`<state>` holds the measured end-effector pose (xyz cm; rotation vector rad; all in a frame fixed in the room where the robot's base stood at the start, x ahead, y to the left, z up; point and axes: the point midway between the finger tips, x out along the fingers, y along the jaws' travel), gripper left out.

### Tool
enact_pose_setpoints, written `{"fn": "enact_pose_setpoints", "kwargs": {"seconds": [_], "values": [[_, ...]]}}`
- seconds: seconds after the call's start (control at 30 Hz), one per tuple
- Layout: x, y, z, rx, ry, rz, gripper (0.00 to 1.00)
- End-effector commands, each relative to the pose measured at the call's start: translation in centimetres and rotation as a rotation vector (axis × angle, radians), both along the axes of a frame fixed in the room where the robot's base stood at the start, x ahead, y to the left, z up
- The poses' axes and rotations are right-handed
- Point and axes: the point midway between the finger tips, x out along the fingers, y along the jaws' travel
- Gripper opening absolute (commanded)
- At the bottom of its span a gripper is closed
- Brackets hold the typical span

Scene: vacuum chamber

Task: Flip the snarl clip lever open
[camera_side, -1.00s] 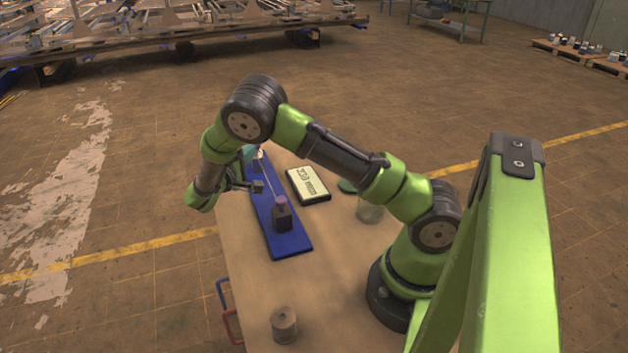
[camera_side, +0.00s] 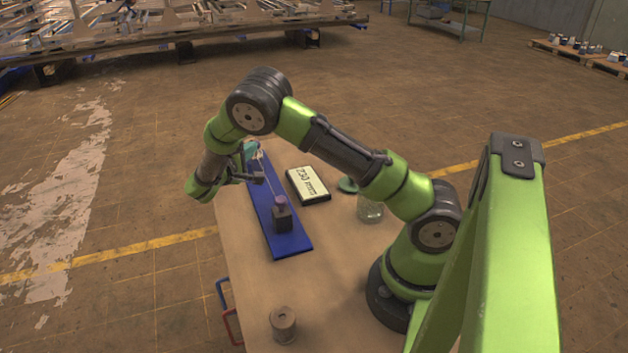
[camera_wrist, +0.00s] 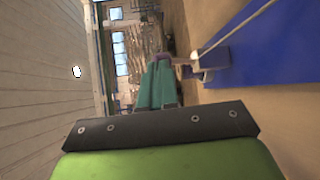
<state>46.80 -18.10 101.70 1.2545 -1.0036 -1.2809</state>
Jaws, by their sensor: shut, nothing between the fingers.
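The clip assembly lies on a long blue board (camera_side: 288,240) on the table. A dark block with a purple top (camera_side: 283,217) stands near the board's near end. A thin pale rod runs from it to a small fitting at the far end, beside a teal part (camera_side: 251,148). I cannot tell which piece is the lever. My gripper (camera_side: 257,178) is shut and empty, left of the rod and apart from the teal part.
A framed sign (camera_side: 308,185) with dark lettering lies right of the board. A glass jar (camera_side: 369,209) and a green disc (camera_side: 347,185) are further right. A grey cylinder (camera_side: 283,324) stands at the table's near end. The table between cylinder and board is clear.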

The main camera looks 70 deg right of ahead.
Motion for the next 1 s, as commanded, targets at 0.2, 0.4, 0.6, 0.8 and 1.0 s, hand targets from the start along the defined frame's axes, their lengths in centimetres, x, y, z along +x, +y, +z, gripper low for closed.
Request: {"fn": "enact_pose_setpoints", "kwargs": {"seconds": [0.2, 0.4, 0.6, 0.8, 1.0], "values": [[0.2, -0.3, 0.3, 0.035, 0.032, -0.001, 0.00], [0.7, -0.9, 1.0, 0.113, 0.107, -0.003, 0.00], [1.7, -1.8, 1.7, 0.241, 0.231, -0.002, 0.00], [2.7, -2.9, 2.1, 0.374, 0.363, -0.003, 0.00], [3.2, -3.3, 2.2, 0.403, 0.401, -0.001, 0.00]]}}
